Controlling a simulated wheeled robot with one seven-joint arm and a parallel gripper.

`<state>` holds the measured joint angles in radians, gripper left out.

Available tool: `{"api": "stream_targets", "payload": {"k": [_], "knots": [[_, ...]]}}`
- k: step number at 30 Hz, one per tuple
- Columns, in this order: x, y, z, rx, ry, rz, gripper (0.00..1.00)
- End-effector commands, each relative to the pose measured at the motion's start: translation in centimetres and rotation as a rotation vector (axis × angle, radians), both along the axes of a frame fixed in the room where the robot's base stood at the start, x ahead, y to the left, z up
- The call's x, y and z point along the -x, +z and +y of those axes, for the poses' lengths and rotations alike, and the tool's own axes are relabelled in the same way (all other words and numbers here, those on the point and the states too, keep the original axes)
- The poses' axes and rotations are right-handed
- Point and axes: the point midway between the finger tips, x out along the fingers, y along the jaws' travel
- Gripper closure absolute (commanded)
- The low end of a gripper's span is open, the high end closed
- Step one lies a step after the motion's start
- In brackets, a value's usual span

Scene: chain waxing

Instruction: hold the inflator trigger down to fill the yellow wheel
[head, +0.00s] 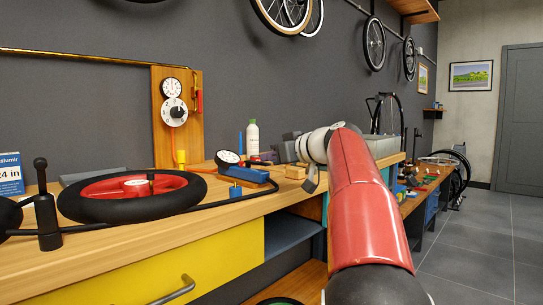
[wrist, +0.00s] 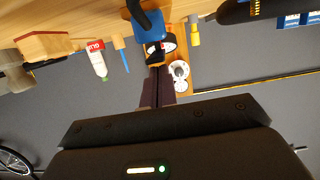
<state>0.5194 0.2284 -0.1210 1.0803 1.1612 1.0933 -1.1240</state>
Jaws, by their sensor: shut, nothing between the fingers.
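The inflator (head: 245,172) sits on the workbench, with a blue body and a round white-faced gauge (head: 228,157). Its blue body (wrist: 150,24) also shows upside down in the wrist view. A black hose runs from it along the bench front. My gripper (wrist: 158,72) is shut and empty, its fingertips pointing at the gauge end of the inflator; I cannot tell whether they touch it. The trigger is not clearly seen. A wheel with a black tyre and red rim (head: 130,188) lies flat on the bench at left. I see no yellow wheel.
A wooden board (head: 160,135) on the wall carries two dials. A white bottle (head: 252,137) stands behind the inflator. A dark upright post (head: 46,212) stands at the front left. A yellow drawer (head: 150,270) is below. Open floor lies at right.

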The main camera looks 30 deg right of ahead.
Motion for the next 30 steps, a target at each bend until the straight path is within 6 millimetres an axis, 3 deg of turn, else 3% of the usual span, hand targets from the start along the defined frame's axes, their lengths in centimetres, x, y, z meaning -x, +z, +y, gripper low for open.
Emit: {"api": "stream_targets", "payload": {"k": [15, 17, 30], "knots": [[0.2, -2.6, -0.1, -0.033, 0.0, -0.092, 1.0], [0.2, -1.7, -0.1, -0.034, 0.001, -0.094, 1.0], [0.2, -1.8, -0.1, -0.035, 0.001, -0.089, 1.0]]}}
